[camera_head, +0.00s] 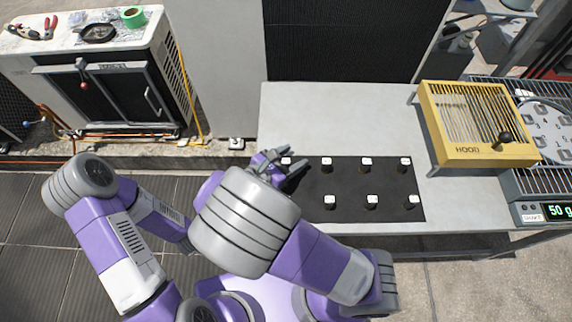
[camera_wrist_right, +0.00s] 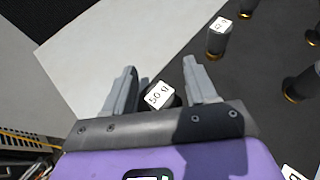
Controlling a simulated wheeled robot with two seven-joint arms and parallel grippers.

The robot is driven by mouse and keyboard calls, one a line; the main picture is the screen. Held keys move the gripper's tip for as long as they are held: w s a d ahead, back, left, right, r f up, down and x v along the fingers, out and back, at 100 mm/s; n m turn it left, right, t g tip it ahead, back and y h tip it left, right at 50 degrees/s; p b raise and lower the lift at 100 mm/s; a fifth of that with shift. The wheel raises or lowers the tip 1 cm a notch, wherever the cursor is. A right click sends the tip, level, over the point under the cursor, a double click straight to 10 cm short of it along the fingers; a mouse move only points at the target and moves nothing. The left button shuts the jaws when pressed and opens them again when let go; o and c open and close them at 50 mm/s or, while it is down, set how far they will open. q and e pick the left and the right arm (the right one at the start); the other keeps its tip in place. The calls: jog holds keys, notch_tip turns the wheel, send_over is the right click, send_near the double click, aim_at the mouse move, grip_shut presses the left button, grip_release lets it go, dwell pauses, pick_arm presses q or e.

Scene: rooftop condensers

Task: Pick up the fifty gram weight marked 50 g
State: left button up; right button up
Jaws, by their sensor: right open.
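The fifty gram weight, a small dark cylinder with a white top label reading 50 g (camera_wrist_right: 158,95), shows in the right wrist view between the fingers of my right gripper (camera_wrist_right: 160,68). The fingers are open with a gap on each side of the weight. In the head view my right gripper (camera_head: 280,168) is at the upper left corner of the black mat (camera_head: 310,190), at the leftmost white-topped weight (camera_head: 287,160), which it partly hides. My left gripper is not seen; my left arm bends at the left.
Several other weights stand in two rows on the mat, one (camera_head: 327,162) closest to the right. The mat lies on a grey table (camera_head: 330,115). A yellow slatted hood (camera_head: 475,153) and a scale with a green 50 g display (camera_head: 556,211) are at the right.

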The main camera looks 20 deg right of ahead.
grip_shut()
